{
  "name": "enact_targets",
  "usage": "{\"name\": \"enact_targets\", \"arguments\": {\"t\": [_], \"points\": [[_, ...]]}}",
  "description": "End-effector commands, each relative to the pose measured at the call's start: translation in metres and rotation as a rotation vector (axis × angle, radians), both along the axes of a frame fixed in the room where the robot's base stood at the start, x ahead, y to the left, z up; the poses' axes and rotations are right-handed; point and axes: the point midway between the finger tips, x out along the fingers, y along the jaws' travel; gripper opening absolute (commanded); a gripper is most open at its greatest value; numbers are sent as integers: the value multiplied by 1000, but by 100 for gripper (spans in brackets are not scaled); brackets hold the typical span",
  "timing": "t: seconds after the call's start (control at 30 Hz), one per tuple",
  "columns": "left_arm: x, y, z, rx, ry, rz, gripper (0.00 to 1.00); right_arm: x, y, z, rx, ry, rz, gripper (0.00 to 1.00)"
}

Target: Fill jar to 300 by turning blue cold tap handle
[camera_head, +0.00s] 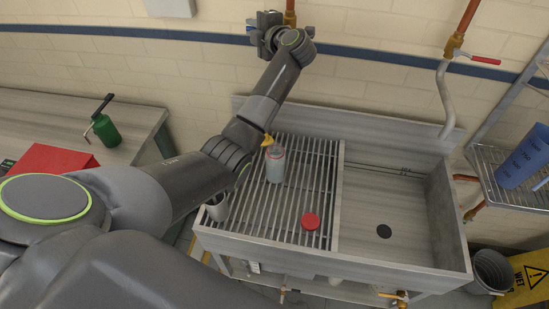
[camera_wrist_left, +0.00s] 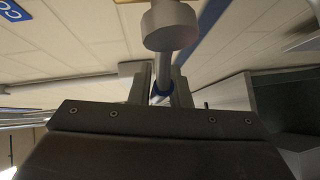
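The clear jar (camera_head: 275,166) stands upright on the slatted drainer of the sink, under a yellow brass spout (camera_head: 267,141). Its level marks are too small to read. My left gripper (camera_head: 268,30) is up at the wall beside the copper pipe, at the cold tap. The arm and gripper hide most of the tap in the head view. My right gripper is out of view.
A red lid (camera_head: 311,221) lies on the drainer, left of the empty sink basin (camera_head: 384,205). A red-handled tap (camera_head: 486,60) is at the right wall. A blue measuring jug (camera_head: 524,158) stands on the right rack.

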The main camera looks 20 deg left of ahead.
Motion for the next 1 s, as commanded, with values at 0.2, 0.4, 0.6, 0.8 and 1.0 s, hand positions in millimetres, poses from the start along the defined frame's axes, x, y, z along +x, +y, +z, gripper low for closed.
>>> {"name": "enact_targets", "arguments": {"t": [0.2,0.4,0.6,0.8,1.0], "points": [[0,0,-2,1,4,-1,35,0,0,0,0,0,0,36],[0,-1,-1,2,2,-2,35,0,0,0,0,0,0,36],[-10,-18,2,2,0,-3,35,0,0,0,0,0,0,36],[-22,-39,6,1,1,-3,35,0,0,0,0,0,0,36],[-35,-59,10,2,2,-3,35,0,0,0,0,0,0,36]]}}
